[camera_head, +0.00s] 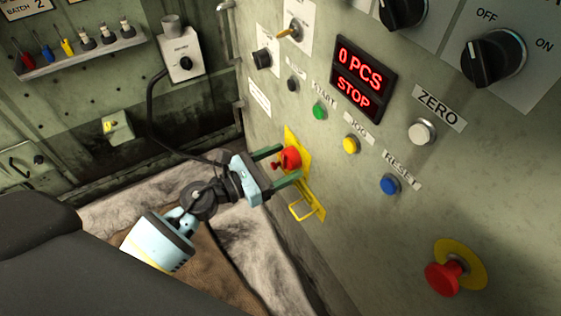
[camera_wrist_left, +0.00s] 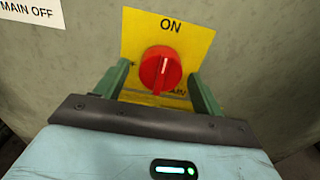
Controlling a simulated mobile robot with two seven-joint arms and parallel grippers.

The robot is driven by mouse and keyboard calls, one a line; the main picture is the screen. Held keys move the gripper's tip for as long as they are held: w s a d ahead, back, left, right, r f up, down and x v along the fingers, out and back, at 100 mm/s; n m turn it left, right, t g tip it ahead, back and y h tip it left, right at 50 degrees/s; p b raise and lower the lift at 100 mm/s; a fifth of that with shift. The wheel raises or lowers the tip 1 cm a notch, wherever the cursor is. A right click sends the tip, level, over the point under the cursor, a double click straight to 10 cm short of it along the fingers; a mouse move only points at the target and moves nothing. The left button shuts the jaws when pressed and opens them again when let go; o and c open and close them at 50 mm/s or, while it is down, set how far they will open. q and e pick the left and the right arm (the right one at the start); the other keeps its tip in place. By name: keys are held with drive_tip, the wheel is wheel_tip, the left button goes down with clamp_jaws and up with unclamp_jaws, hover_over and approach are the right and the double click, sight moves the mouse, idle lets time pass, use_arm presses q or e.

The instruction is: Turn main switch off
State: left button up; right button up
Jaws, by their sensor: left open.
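The main switch (camera_head: 291,157) is a red rotary knob on a yellow plate (camera_head: 315,204) low on the panel's left side. In the left wrist view the knob (camera_wrist_left: 160,70) sits under the word ON, with its white mark close to upright. My left gripper (camera_head: 288,163) is open, with its green fingers pointing at the panel. In the left wrist view the fingers stand to the left and right of the knob. I cannot tell whether they touch it. The plate's lower lettering is partly hidden by the gripper. My right gripper is not in view.
A yellow handle (camera_head: 302,207) sticks out just below the switch. A MAIN OFF label (camera_wrist_left: 30,10) is left of the plate. Nearby are green (camera_head: 319,111), yellow (camera_head: 351,145) and blue (camera_head: 390,184) buttons and a red mushroom button (camera_head: 443,279). The display (camera_head: 362,77) reads 0 PCS, STOP.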

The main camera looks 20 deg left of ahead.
use_arm(q)
drive_tip(key=c, duration=0.9)
drive_tip(key=shift+c, duration=0.3)
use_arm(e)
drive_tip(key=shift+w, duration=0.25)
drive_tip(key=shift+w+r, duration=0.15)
use_arm(q)
drive_tip(key=n+p, duration=0.2)
drive_tip(key=n, duration=0.3)
drive_tip(key=n+p, duration=0.3)
drive_tip(key=n, duration=0.2)
drive_tip(key=n+p, duration=0.3)
drive_tip(key=n, duration=0.2)
drive_tip(key=shift+d+r, duration=0.1)
drive_tip(key=shift+r, duration=0.15)
drive_tip(key=shift+n+p, duration=0.6)
drive_tip(key=shift+n, duration=0.9)
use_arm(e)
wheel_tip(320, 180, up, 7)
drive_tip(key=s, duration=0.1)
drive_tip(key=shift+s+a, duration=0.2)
use_arm(q)
drive_tip(key=shift+f, duration=0.1)
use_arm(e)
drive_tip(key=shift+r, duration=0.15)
use_arm(q)
drive_tip(key=o, duration=1)
drive_tip(key=shift+s, duration=0.1)
drive_tip(key=shift+c, duration=0.2)
